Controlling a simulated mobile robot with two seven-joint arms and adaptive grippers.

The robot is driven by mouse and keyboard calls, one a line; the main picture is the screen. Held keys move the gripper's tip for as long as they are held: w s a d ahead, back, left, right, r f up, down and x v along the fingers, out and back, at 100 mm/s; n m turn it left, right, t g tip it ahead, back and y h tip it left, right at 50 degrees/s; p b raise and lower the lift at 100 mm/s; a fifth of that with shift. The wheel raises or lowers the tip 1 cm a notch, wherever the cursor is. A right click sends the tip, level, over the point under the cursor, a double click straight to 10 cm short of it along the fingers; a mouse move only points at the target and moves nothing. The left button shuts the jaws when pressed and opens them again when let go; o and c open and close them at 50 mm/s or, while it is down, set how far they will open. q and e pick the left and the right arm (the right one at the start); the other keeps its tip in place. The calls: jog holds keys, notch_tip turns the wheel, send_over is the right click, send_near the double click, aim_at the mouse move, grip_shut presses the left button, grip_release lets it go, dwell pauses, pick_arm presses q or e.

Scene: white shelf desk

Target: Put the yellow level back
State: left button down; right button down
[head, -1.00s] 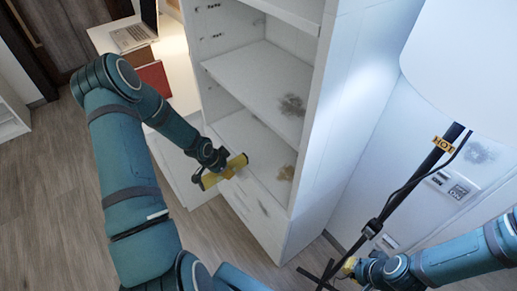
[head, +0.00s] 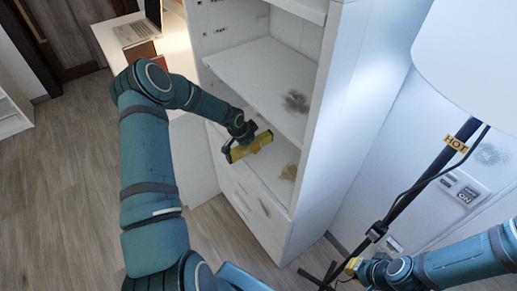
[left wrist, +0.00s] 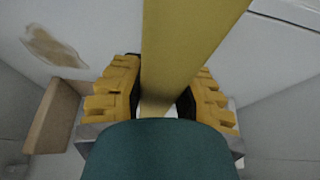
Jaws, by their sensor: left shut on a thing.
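The yellow level (head: 249,147) is a yellow bar with dark parts, held in front of the lower open compartment of the white shelf (head: 258,72). My left gripper (head: 240,137) is shut on it. In the left wrist view the level (left wrist: 185,50) runs between the two yellow-padded fingers (left wrist: 158,100). I cannot tell whether the level touches the shelf board. My right gripper (head: 352,268) is at the bottom right, by the dark lamp stand; its fingers are too small to read.
Drawers (head: 255,208) lie below the compartment. Dark and brown stains mark the shelf boards. A lamp pole with a HOT tag (head: 456,143) stands at the right. A laptop (head: 136,31) sits on the desk at the back left. The floor (head: 60,200) at the left is clear.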

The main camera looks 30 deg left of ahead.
aim_at(257, 138)
pick_arm(q)
jog(key=w, duration=0.1)
jog(key=w+d, duration=0.1)
jog(key=w, duration=0.1)
jog(key=shift+d, duration=0.1)
jog(key=shift+w+f+b, duration=0.1)
jog(key=shift+f+b, duration=0.6)
jog(key=shift+f, duration=1.1)
jog(key=shift+r, duration=0.1)
jog(key=c, duration=0.8)
grip_release()
